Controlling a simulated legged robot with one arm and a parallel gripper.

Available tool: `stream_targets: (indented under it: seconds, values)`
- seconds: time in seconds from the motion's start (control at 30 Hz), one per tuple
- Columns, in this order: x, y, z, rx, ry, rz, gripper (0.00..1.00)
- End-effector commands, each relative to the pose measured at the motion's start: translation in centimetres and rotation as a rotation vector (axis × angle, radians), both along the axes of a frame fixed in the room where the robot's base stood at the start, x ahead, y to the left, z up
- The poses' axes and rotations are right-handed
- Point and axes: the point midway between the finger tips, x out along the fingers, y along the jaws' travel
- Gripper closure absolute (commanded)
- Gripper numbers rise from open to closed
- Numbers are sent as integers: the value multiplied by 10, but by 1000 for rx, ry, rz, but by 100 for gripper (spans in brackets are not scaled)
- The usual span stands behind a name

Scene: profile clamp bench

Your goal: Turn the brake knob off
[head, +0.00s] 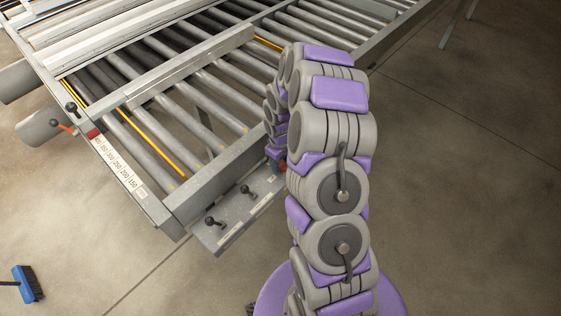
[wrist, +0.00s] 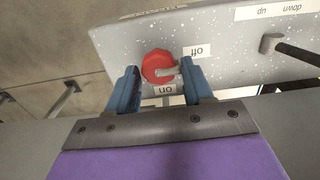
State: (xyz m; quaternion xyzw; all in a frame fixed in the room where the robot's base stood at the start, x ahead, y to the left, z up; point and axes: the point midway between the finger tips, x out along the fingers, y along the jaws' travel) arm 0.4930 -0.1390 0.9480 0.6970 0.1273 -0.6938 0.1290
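The brake knob (wrist: 158,66) is a round red knob on the speckled grey control panel (wrist: 225,40) in the wrist view. A light grey bar shows on its right part, lying roughly sideways. An "off" label (wrist: 197,50) sits to its upper right and an "on" label (wrist: 165,89) just below it; both read upside down. My gripper (wrist: 160,72) has its blue fingers apart, one on each side of the knob. Whether either finger touches the knob I cannot tell. In the head view my arm mostly hides the gripper and knob beside the panel.
A dark lever (wrist: 290,48) stands right of the knob, near a "down/up" label (wrist: 268,11). In the head view, two black-knobbed levers (head: 245,189) (head: 210,221) stand on the panel below the roller conveyor (head: 190,90). A blue brush (head: 27,284) lies on the floor; floor at right is clear.

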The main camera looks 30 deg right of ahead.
Motion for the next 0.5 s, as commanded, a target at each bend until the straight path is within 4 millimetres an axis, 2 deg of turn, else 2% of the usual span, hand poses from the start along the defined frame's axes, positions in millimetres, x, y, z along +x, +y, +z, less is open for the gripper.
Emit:
stream_targets:
  seconds: [0.03, 0.2, 0.5]
  values:
    - [0, 0, 0, 0, 1, 0, 44]
    - [-1, 0, -1, 1, 4, -1, 28]
    - [-1, 0, 2, 1, 4, -1, 28]
